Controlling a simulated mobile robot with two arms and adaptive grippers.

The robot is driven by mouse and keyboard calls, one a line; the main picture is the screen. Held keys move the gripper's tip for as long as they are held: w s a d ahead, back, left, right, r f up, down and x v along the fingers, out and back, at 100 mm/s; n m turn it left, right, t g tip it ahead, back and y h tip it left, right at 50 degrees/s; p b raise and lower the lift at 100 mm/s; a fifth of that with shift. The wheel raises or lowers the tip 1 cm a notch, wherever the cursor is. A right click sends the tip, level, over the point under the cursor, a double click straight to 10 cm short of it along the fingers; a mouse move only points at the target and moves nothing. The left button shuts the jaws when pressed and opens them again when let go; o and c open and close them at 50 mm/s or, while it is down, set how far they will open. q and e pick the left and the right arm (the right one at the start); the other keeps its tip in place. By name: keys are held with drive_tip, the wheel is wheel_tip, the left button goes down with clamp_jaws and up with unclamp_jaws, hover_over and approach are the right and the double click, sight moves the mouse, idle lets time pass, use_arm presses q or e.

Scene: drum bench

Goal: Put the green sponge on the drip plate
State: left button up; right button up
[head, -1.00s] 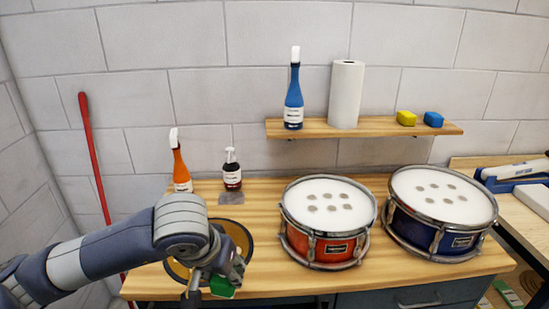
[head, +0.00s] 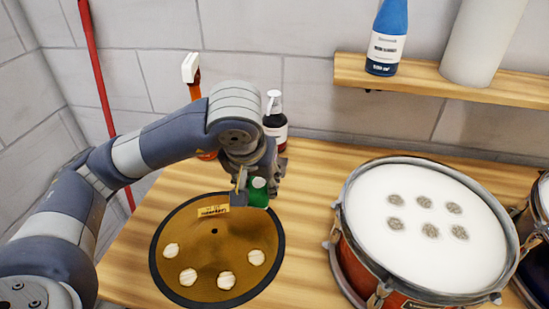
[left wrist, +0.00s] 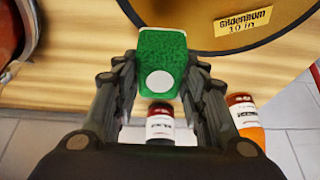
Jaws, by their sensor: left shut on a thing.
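The green sponge (head: 258,193), with a round pale spot, is held between the fingers of my left gripper (head: 256,188). In the left wrist view the sponge (left wrist: 162,50) sits between both fingers (left wrist: 160,68), its face towards me. The gripper is over the bench, near the back right rim of a brass cymbal (head: 205,262). No drip plate shows clearly now; a small grey square by the dark pump bottle (head: 275,120) showed earlier, and my gripper covers that area. My right gripper is not in view.
The orange spray bottle (head: 194,85) stands behind my left arm. A red drum (head: 370,270) with a white head stands to the right. The cymbal bears several pale spots. A shelf (head: 430,85) holds a blue bottle (head: 387,40) and a paper roll (head: 485,40). Bare bench (head: 310,190) lies between cymbal and drum.

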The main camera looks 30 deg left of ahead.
use_arm(q)
drive_tip(key=shift+w+a, duration=0.15)
drive_tip(key=shift+w, duration=0.25)
drive_tip(key=w+a+p, duration=0.1)
drive_tip(key=w, duration=0.3)
drive_tip(key=w+a+p, duration=0.1)
drive_tip(key=w+a, duration=0.1)
drive_tip(key=w, duration=0.2)
drive_tip(key=w+a+f+p, duration=0.1)
drive_tip(key=w, duration=0.4)
drive_tip(key=shift+a, duration=0.4)
drive_tip(key=shift+w+a+f, duration=0.2)
drive_tip(key=shift+w, duration=0.35)
drive_tip(key=shift+f+p, duration=0.55)
drive_tip(key=shift+f, duration=1.2)
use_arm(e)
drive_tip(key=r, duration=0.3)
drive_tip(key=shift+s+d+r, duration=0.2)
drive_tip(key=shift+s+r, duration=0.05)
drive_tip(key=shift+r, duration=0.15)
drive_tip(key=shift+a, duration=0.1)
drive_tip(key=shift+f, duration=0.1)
